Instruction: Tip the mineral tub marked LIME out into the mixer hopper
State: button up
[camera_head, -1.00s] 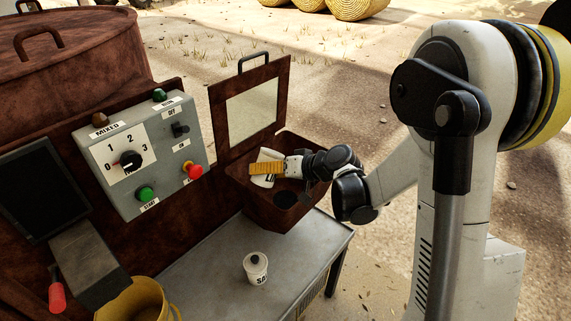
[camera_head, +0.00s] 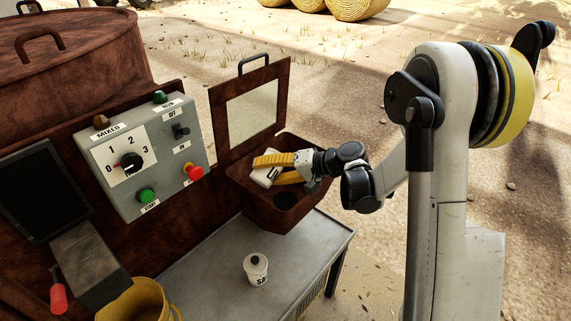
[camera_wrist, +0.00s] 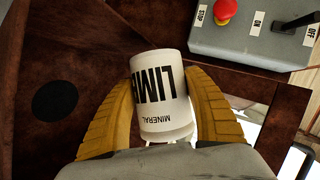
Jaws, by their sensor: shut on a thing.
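The white tub marked LIME and MINERAL (camera_wrist: 160,98) is held between the two yellow fingers of my gripper (camera_wrist: 160,105) in the wrist view. In the head view my gripper (camera_head: 277,168) is shut on the tub (camera_head: 262,177), which is tilted and partly hidden by the fingers. It is over the rusty brown mixer hopper (camera_head: 262,211). The hopper's dark round hole (camera_head: 286,200) shows below and right of the tub; the hole is at the left in the wrist view (camera_wrist: 55,98). I cannot see the tub's mouth or any powder falling.
The hopper's lid (camera_head: 250,107) stands open behind it. A second white tub (camera_head: 256,269), its label partly readable as SA, stands on the grey metal table (camera_head: 215,275). A control box (camera_head: 145,155) with a dial and buttons is left of the hopper. A yellow bucket (camera_head: 140,300) is at the front left.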

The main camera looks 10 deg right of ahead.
jog(key=shift+w+d+r+m+y, duration=0.1)
jog(key=shift+r+m+y, duration=0.3)
jog(key=shift+r+m, duration=0.1)
jog(key=shift+w+d+r+m+y+p, duration=0.4)
jog(key=shift+w+d+r+m+p, duration=0.05)
jog(key=shift+d+m+p, duration=0.1)
jog(key=shift+g, duration=0.3)
jog(key=shift+w+d+r+m+y+b, duration=0.2)
jog(key=shift+r+m+y+b, duration=0.25)
jog(key=shift+m+b, duration=0.2)
jog(key=shift+w+d+r+m+y+b, duration=0.15)
jog(key=shift+r+m+y+b, duration=0.3)
jog(key=shift+m+b, duration=0.15)
jog(key=shift+w+d+r+m+y+b, duration=0.4)
jog(key=shift+m+y+b, duration=0.15)
jog(key=shift+m+b, duration=0.25)
jog(key=shift+w+d+r+m+y+b, duration=0.25)
jog(key=shift+d+r+m+y+b, duration=0.25)
jog(key=shift+m, duration=0.4)
dwell(1.9)
